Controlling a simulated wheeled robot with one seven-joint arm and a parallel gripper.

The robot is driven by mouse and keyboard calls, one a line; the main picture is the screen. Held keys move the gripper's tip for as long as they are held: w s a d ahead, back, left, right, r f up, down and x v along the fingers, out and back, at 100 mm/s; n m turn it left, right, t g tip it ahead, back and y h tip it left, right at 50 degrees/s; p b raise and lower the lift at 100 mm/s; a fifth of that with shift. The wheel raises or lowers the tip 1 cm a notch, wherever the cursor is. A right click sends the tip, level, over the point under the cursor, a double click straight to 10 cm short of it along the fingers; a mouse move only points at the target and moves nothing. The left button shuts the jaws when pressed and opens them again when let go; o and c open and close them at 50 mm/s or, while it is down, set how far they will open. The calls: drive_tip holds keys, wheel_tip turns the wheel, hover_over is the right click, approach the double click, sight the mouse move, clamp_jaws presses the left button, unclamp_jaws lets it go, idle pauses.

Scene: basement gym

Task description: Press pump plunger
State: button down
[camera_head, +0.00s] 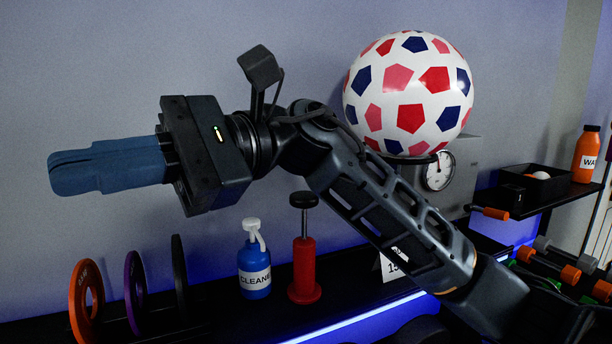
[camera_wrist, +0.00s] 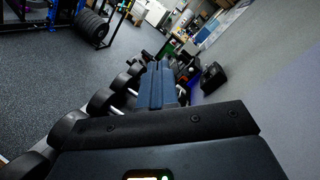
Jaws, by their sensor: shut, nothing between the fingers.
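In the head view a red hand pump (camera_head: 304,264) stands upright on the dark shelf. Its black plunger knob (camera_head: 303,200) sits on top, above the red body. Beside it on the left is a blue cleaner bottle (camera_head: 254,266) with a white pump top (camera_head: 254,230). My gripper (camera_head: 60,173) is at the left of the head view, higher than both and pointing left, away from them. Its blue fingers are closed together with nothing between them; they also show in the wrist view (camera_wrist: 157,84). The pump and the bottle cannot be made out in the wrist view.
Weight plates, orange (camera_head: 87,300), purple (camera_head: 135,290) and black, stand left of the bottle. A patterned ball (camera_head: 409,92) sits above a scale dial (camera_head: 438,171) behind my arm. An orange bottle (camera_head: 586,154) and a black tray (camera_head: 536,187) are at right. Dumbbells line the wrist view.

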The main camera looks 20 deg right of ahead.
drive_tip(key=w+d+f+n+t+h, duration=0.2)
drive_tip(key=w+d+t+h, duration=0.1)
drive_tip(key=w+h, duration=0.15)
wheel_tip(320, 180, up, 7)
drive_tip(key=n+t+h, duration=0.3)
drive_tip(key=t+h, duration=0.3)
drive_tip(key=h, duration=0.7)
hover_over(303, 193)
drive_tip(key=s, duration=0.4)
drive_tip(key=shift+s+r+y+p, duration=0.1)
drive_tip(key=shift+y+p, duration=0.15)
drive_tip(key=shift+p, duration=0.05)
drive_tip(key=b+x, duration=0.3)
drive_tip(key=x, duration=0.1)
drive_tip(key=b+x, duration=0.3)
drive_tip(key=x, duration=0.1)
drive_tip(key=b+x, duration=0.3)
drive_tip(key=x, duration=0.1)
drive_tip(key=shift+s+f, duration=0.2)
drive_tip(key=shift+f, duration=0.2)
drive_tip(key=shift+f+b, duration=0.7)
